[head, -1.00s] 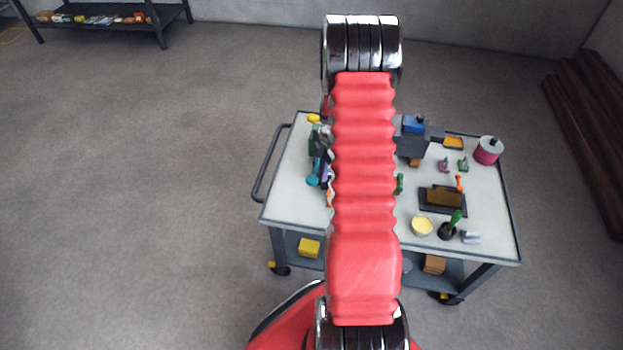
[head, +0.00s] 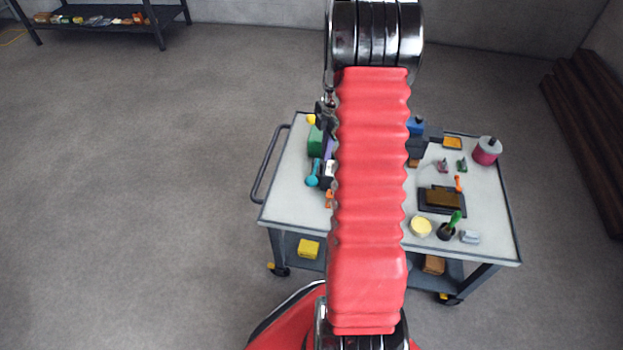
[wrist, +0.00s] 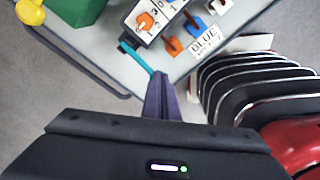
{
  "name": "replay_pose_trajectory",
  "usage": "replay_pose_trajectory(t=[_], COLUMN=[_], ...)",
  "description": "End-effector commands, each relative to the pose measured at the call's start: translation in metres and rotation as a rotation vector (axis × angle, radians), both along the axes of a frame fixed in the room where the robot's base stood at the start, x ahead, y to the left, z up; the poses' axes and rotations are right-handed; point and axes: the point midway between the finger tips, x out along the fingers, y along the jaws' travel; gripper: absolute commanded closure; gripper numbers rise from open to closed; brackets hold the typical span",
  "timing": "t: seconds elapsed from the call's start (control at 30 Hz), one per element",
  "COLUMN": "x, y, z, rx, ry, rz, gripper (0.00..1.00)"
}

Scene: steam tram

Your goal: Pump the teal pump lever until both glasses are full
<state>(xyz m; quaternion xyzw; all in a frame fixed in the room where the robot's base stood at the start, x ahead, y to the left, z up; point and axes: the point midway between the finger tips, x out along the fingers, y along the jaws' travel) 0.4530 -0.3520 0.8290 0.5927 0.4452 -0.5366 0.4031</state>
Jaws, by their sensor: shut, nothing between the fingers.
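The teal pump lever (head: 313,174) shows in the head view at the left part of the cart top, just left of my arm. In the wrist view a teal bar (wrist: 138,60) slants beside a dark box with an orange knob (wrist: 146,22), its lower end close to my fingertips. My gripper (wrist: 161,78) is shut and empty, its tips at or just beside that end; I cannot tell whether they touch. I cannot make out either glass.
The cart top (head: 290,200) also bears a green block (wrist: 80,10), a yellow object (wrist: 30,12), a label reading BLUE (wrist: 206,42) and coloured toggles. A yellow cup (head: 421,227) and a pink-grey cylinder (head: 486,151) stand to the right. Floor left of the cart is clear.

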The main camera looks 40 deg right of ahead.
Motion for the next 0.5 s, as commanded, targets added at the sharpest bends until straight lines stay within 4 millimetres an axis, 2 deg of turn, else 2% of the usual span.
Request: replay_pose_trajectory(t=[0.03,0.2,0.5], x=[0.0,-0.001,-0.001], y=[-0.001,-0.003,-0.003], z=[0.009,0.028,0.034], rx=[-0.002,0.0,0.001], ry=[-0.002,-0.001,0.001], rz=[0.0,0.0,0.0], gripper=[1.0,1.0,1.0])
